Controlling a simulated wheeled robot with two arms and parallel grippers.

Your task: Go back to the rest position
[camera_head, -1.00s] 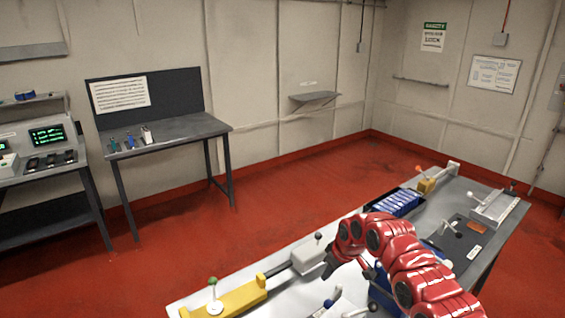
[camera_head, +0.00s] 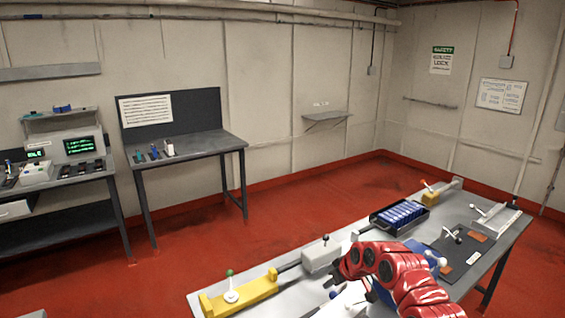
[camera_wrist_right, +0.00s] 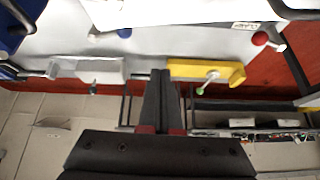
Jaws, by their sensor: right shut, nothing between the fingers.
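My right arm is red and comes in from the lower right of the head view. Its gripper (camera_head: 340,279) is above the near part of the grey workbench (camera_head: 500,246). In the right wrist view the fingers (camera_wrist_right: 160,74) are together with nothing between them. Beyond them are the yellow fixture (camera_wrist_right: 200,70) and the white block (camera_wrist_right: 92,70) on the bench. The left gripper does not show in either view.
On the bench are a yellow fixture with a green knob (camera_head: 240,292), a white block (camera_head: 320,255), a dark tray of blue cells (camera_head: 399,216) and a dark plate (camera_head: 462,250). A side table (camera_head: 190,143) stands by the wall. Red floor (camera_head: 300,212) between is clear.

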